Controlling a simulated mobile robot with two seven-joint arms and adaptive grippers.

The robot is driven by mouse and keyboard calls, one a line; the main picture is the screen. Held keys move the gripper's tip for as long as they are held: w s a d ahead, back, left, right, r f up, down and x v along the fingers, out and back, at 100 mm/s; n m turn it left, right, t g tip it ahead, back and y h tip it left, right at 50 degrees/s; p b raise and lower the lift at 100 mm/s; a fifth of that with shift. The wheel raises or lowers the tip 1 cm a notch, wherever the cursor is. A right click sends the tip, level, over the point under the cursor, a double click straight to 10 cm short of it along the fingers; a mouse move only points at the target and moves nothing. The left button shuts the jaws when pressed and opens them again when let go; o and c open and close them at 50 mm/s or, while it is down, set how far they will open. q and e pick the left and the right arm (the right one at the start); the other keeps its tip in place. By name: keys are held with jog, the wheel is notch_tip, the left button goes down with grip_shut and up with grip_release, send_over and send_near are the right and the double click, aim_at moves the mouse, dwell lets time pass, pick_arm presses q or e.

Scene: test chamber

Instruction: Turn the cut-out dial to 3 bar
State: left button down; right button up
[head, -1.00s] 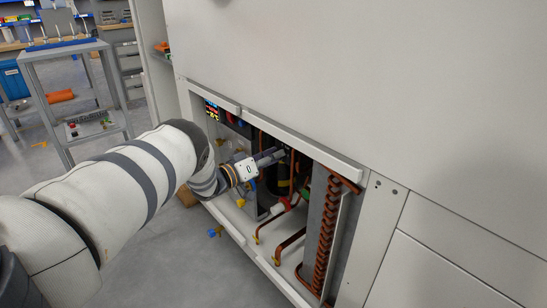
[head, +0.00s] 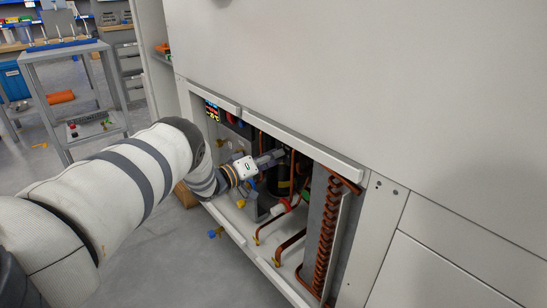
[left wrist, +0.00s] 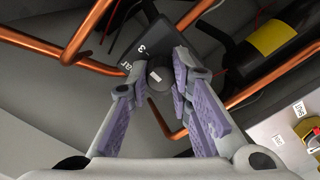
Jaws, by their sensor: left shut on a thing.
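The cut-out dial (left wrist: 157,78) is a small dark round knob with a white mark, in the left wrist view. It sits on a black box (left wrist: 157,36) with a printed "3" and "bar" beside the knob. My left gripper (left wrist: 156,80) is shut on the dial, with one purple-padded finger on each side. In the head view my left gripper (head: 277,157) reaches into the open bay of the cabinet, and the dial there is too small and hidden to make out. My right gripper is not in view.
Copper pipes (left wrist: 92,27) run close around the box. A black cylinder with a yellow label (left wrist: 273,37) is beside it. The cabinet's lower sill (head: 243,243) edges the opening.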

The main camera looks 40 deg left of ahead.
pick_arm(q)
jog(key=c, duration=1.4)
grip_release()
jog(key=shift+c, duration=0.2)
jog(key=shift+s, duration=0.1)
jog(key=s+a, duration=0.1)
jog(key=s, duration=1)
jog(key=shift+s, duration=0.4)
